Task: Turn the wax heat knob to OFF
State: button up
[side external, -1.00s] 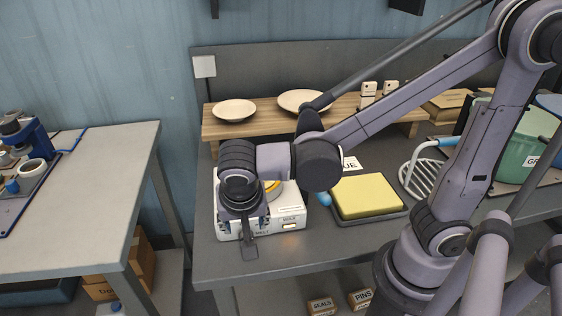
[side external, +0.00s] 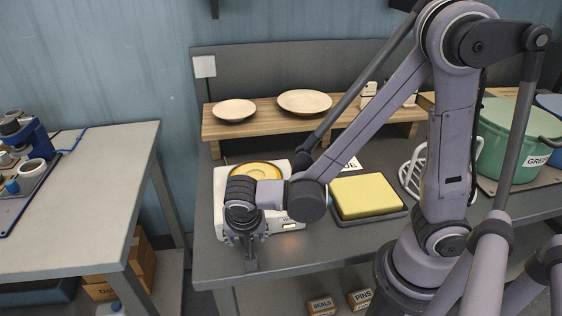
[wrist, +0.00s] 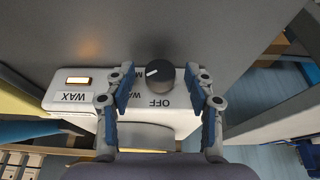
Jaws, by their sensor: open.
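The white wax heater (side external: 284,219) sits on the grey table. It also shows in the wrist view (wrist: 60,103), with WAX and OFF printed on its face. Its black round knob (wrist: 161,75) has a white pointer mark on its left side, turned away from the OFF label (wrist: 159,102). The left label is partly hidden by a finger. My gripper (wrist: 158,76) is open, with one blue-padded finger on each side of the knob and a gap on both sides. In the side view my gripper (side external: 249,262) is at the heater's front and the knob is hidden.
A lit amber lamp (wrist: 77,80) is on the heater face. A yellow sponge-like block (side external: 366,194) lies on a dark tray to its right. A wooden shelf (side external: 245,129) with plates stands behind. The table's front edge is close to my gripper.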

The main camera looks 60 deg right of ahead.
grip_shut()
jog(key=shift+g+h, duration=0.3)
dwell(0.5)
jog(key=shift+w+a+n+g+h, duration=0.2)
jog(key=shift+n+g+h, duration=0.1)
jog(key=shift+g+h, duration=0.3)
jog(key=shift+w+a+f+n+g+h, duration=0.1)
jog(key=shift+n+g+h, duration=0.2)
jog(key=shift+g+h, duration=0.75)
grip_release()
